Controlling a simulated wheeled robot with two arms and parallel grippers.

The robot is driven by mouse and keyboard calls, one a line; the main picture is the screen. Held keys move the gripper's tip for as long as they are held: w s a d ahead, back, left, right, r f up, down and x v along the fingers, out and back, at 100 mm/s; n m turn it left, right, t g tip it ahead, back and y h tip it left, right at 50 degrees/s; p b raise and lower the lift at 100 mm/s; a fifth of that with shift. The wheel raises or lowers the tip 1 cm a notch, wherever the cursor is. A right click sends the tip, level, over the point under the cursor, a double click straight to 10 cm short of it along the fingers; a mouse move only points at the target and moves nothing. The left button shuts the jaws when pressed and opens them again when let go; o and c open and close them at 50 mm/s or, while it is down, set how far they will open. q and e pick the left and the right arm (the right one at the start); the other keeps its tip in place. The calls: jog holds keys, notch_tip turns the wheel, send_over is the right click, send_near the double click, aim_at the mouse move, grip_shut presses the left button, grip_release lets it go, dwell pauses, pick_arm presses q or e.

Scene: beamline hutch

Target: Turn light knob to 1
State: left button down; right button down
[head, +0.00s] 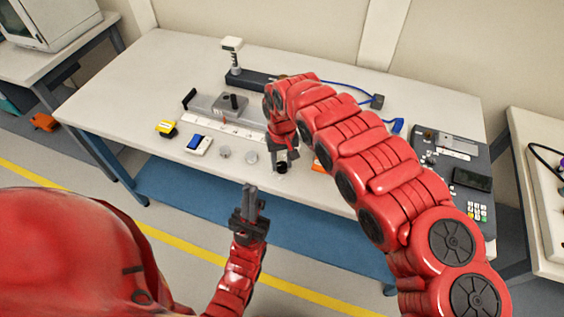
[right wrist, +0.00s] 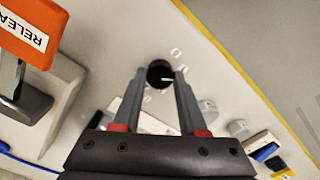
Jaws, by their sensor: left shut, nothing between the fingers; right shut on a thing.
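The light knob is a small black round knob (head: 282,169) near the front edge of the white table. It also shows in the right wrist view (right wrist: 158,73), with a white pointer line and small pale marks beside it; the marks are too small to read. My right gripper (head: 284,157) reaches down from above with its fingers closed on the knob's sides, as the right wrist view shows (right wrist: 160,80). My left gripper (head: 250,189) is shut and empty, in front of the table edge and apart from the knob.
Two grey discs (head: 237,155), a blue-and-white switch (head: 199,145) and a yellow-black block (head: 166,128) lie left of the knob. An orange RELEASE part (right wrist: 28,35) is close on the other side. A keypad console (head: 455,175) stands at the right end of the table.

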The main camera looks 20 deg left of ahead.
aim_at(282, 165)
jog(key=shift+n, duration=1)
jog(key=shift+c, duration=2.2)
grip_release()
jog(key=shift+r, duration=0.1)
notch_tip(282, 165, up, 17)
jog(key=b, duration=0.2)
jog(key=shift+b, duration=0.4)
jog(key=shift+r, duration=0.1)
